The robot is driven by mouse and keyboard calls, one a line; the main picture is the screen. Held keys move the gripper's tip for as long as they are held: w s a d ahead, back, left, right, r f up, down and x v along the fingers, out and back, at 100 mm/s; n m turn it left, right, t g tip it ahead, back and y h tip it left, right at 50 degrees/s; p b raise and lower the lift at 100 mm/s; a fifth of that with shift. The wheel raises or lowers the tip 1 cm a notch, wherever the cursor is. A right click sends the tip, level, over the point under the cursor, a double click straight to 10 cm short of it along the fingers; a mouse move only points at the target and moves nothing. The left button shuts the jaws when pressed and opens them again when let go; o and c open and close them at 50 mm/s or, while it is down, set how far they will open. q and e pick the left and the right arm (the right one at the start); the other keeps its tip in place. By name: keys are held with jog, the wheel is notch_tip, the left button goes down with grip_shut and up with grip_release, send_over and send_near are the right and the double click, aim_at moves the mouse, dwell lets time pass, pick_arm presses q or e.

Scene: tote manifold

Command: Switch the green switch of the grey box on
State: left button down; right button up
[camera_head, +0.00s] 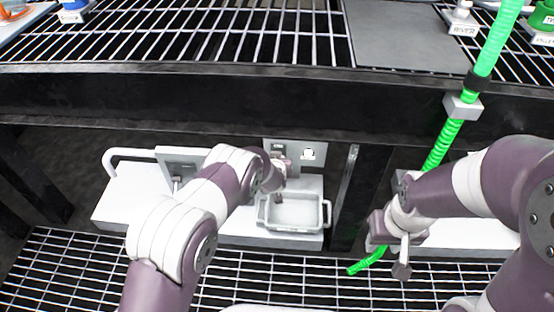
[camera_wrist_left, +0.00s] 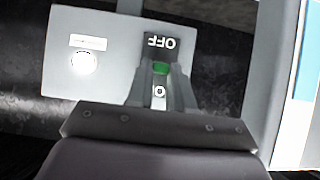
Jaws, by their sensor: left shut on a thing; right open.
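The grey box (camera_wrist_left: 105,30) fills the upper left of the left wrist view. In the head view it shows as a pale plate (camera_head: 318,145) under the dark beam. The green switch (camera_wrist_left: 160,68) sits on it below a black label reading OFF, upside down in this view. My left gripper (camera_wrist_left: 160,76) is shut on the green switch, one finger on each side. In the head view the left gripper (camera_head: 281,167) is at the box's left part and hides the switch. My right gripper (camera_head: 402,262) is open, pointing down near the green hose.
A pale tray with handles (camera_head: 296,211) stands just below the box. A green hose (camera_head: 446,142) runs down at the right through a clamp. A dark beam (camera_head: 200,104) crosses above the box. Metal grating (camera_head: 255,270) lies below.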

pick_arm(q)
jog(key=shift+f, duration=0.15)
jog(key=c, duration=1)
grip_release()
jog(key=p+v, duration=0.8)
jog(key=v, duration=0.4)
jog(key=shift+s+r, duration=0.2)
jog(key=shift+s, duration=0.15)
